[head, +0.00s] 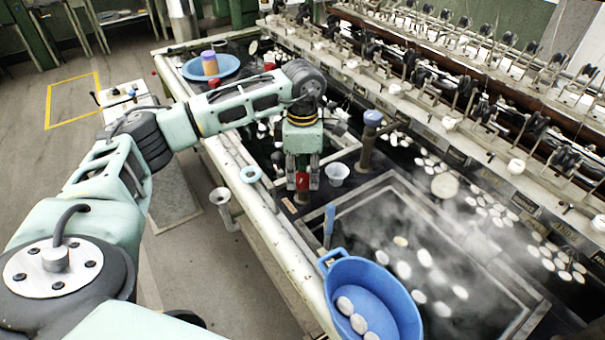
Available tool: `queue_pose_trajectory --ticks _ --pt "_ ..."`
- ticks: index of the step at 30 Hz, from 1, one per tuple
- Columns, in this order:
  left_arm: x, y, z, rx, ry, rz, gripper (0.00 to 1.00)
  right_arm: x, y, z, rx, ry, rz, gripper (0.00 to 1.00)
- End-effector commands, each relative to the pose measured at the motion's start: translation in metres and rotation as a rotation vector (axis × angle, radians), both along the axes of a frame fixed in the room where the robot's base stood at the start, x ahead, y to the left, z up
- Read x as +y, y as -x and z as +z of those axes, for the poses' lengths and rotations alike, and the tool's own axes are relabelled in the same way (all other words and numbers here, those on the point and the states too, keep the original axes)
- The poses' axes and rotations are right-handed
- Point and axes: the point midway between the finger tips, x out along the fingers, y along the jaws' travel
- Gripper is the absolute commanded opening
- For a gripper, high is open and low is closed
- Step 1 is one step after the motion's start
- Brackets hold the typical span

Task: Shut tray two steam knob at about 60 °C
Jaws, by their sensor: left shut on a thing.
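My left gripper (302,172) points straight down over the bench's near edge, with its two fingers shut on a red steam knob (303,181). The fingers hide much of the knob, so I cannot tell how far it is turned. The knob sits beside a dark water tray (365,200) with a metal frame, where white cocoons float and steam rises. I cannot read any number or temperature here. My right gripper is not in view.
A blue scoop-like basin (398,305) with several cocoons stands at the near edge. A blue-topped post (373,118) rises right of my gripper. A small white funnel (337,173) is close by. A blue bowl (226,68) stands farther back. The reeling machine (450,100) lines the far side.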

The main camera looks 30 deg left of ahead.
Motion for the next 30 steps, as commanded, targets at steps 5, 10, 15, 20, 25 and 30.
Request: queue_pose_trajectory --ticks 5,10,15,20,25,30 --pt "0.0046 -0.0056 0.0065 -0.021 -0.005 0.004 0.03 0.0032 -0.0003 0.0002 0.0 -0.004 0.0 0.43" --pt "0.0045 -0.0057 0.0065 -0.021 -0.005 0.005 0.03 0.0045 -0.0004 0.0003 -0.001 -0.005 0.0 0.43" --pt "0.0041 -0.0057 0.0066 -0.022 -0.004 0.005 0.37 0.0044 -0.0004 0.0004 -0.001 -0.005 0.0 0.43" --pt "0.003 -0.0044 0.0052 -0.017 -0.003 0.002 0.42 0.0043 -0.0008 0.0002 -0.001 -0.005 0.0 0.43" --pt "0.0019 -0.003 0.0033 -0.011 -0.003 0.0 0.42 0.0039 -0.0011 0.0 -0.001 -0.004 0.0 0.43" --pt "0.0013 -0.0026 0.0055 -0.011 -0.002 -0.001 0.42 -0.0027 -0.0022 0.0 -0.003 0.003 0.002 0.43"
